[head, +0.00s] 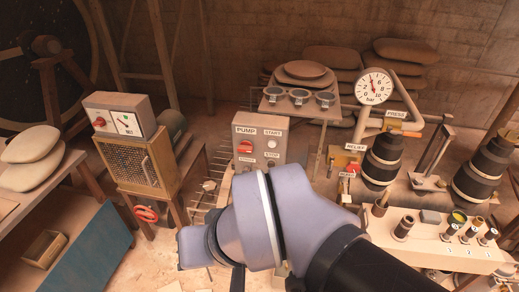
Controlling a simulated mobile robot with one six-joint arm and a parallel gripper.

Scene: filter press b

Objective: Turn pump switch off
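The pump control box (259,130) is a grey panel standing upright near the middle of the head view. Its PUMP label sits above a red rotary switch (246,147), which looks roughly horizontal; its exact setting is too small to read. To its right are a pale START button (272,144) and a STOP label with a button partly showing. My arm's pale wrist links fill the lower middle, in front of the box's lower part. My gripper itself is not visible, so whether it is open or shut does not show.
A second box with a gauge (127,123) and a red knob stands left, above a mesh cage (140,165). Right are a bar gauge (373,86), a RELIEF valve (346,175) and dark cylinders. A small table (300,102) with three round dishes stands behind.

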